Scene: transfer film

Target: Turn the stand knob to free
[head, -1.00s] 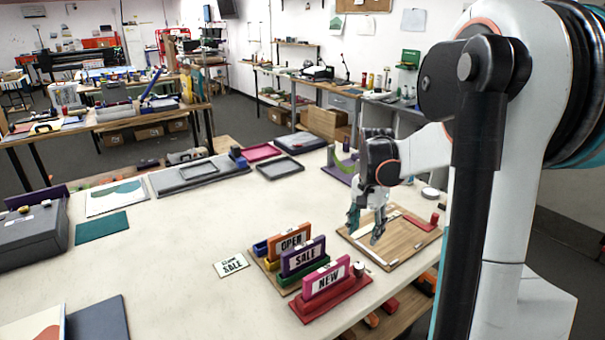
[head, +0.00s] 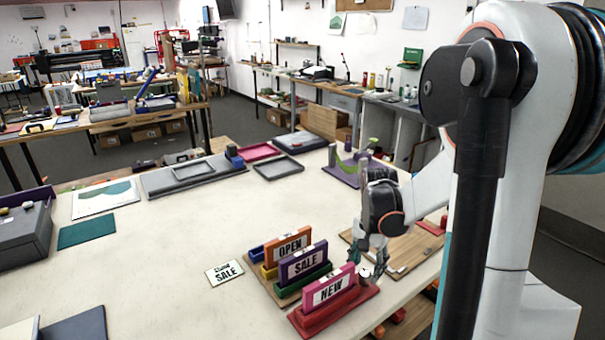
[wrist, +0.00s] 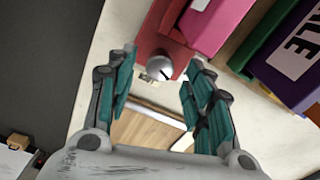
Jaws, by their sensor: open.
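The red stand (head: 335,315) holds the pink NEW sign (head: 330,289) upright near the table's front right edge. Its silver knob (wrist: 159,66) is round with a dark line across its face and sits at the end of the red base in the wrist view. In the head view the knob (head: 365,273) is partly hidden by my gripper (head: 372,258). My gripper is open; in the wrist view its teal fingers (wrist: 162,57) stand on either side of the knob, with visible gaps. Small marks beside the knob are too small to read.
The purple SALE sign (head: 303,263) and orange OPEN sign (head: 288,247) stand close beside the pink sign. A loose SALE card (head: 224,272) lies to their left. A wooden board (head: 418,252) lies behind my gripper. The table's middle is clear.

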